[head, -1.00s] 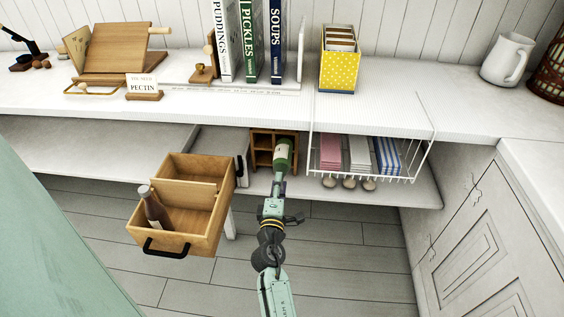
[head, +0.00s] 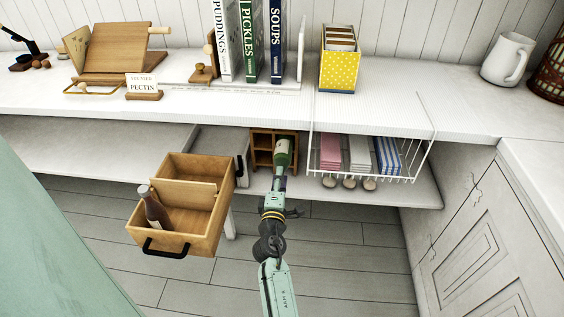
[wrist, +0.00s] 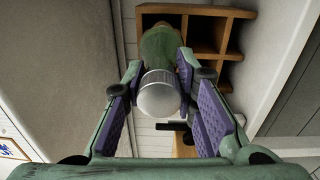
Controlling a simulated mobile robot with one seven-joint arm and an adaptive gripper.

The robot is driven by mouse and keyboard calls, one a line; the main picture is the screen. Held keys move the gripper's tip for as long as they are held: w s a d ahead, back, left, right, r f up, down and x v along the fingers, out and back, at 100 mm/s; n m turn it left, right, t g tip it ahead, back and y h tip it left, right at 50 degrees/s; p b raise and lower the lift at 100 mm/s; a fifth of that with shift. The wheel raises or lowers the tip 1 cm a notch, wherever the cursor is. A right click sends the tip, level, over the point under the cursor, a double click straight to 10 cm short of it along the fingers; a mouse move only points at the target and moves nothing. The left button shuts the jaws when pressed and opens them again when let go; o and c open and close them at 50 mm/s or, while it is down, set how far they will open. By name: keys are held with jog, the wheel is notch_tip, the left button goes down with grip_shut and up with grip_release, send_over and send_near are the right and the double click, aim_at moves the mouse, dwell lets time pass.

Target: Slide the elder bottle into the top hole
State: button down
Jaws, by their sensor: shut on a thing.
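My gripper (head: 280,184) is shut on a green bottle with a pale label (head: 282,159); I cannot read the label. The bottle points away from me toward the small wooden rack with square holes (head: 260,140) under the counter. In the wrist view the green bottle (wrist: 160,45) lies between the fingers (wrist: 160,105), its pale round end toward the camera. Its far end overlaps the left part of the rack (wrist: 237,13); I cannot tell whether it is inside a hole. A dark brown bottle (head: 155,212) leans in the open wooden drawer (head: 205,246).
A white wire basket (head: 423,158) with folded cloths hangs under the counter, close right of the bottle. The counter edge (head: 210,118) overhangs the rack. The lower shelf (head: 402,192) has bare space to the right. The open drawer stands left of my arm.

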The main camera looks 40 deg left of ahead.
aim_at(282, 161)
jog(key=shift+w+r, duration=0.1)
dwell(0.3)
jog(key=shift+x, duration=1.55)
jog(key=shift+a, duration=0.1)
jog(key=shift+b+x, duration=0.6)
jog(key=shift+x, duration=1.3)
jog(key=shift+w, duration=0.2)
jog(key=shift+b+x, duration=0.65)
jog(key=shift+x, duration=1)
